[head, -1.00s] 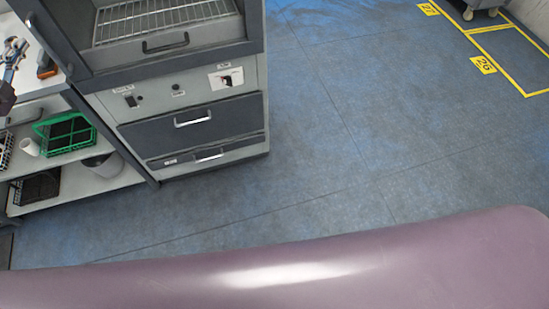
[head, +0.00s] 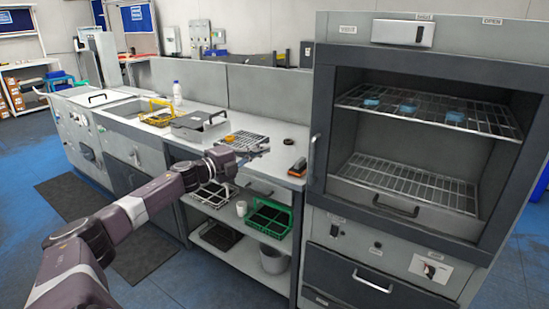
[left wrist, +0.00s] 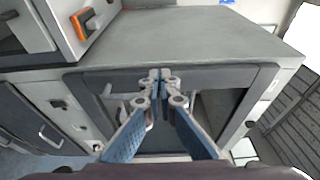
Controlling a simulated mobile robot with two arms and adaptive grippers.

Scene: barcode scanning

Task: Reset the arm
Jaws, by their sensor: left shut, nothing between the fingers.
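My left arm (head: 145,205) comes in from the lower left of the head view and stretches toward the bench. Its gripper (head: 258,153) is at the front edge of the worktop, left of the orange and black handheld device (head: 298,166). It looks empty. In the left wrist view the two blue-padded fingers (left wrist: 160,88) meet at their tips with nothing between them. Whether the gripper touches the bench cannot be told. My right gripper is not in view.
A grey cabinet (head: 325,140) with wire shelves holding blue items stands right of the bench (head: 224,122). A wire rack, a grey lidded box (head: 198,124) and a bottle (head: 177,92) stand on the bench. A green crate (head: 270,218) is on the shelf below. Floor at the left is open.

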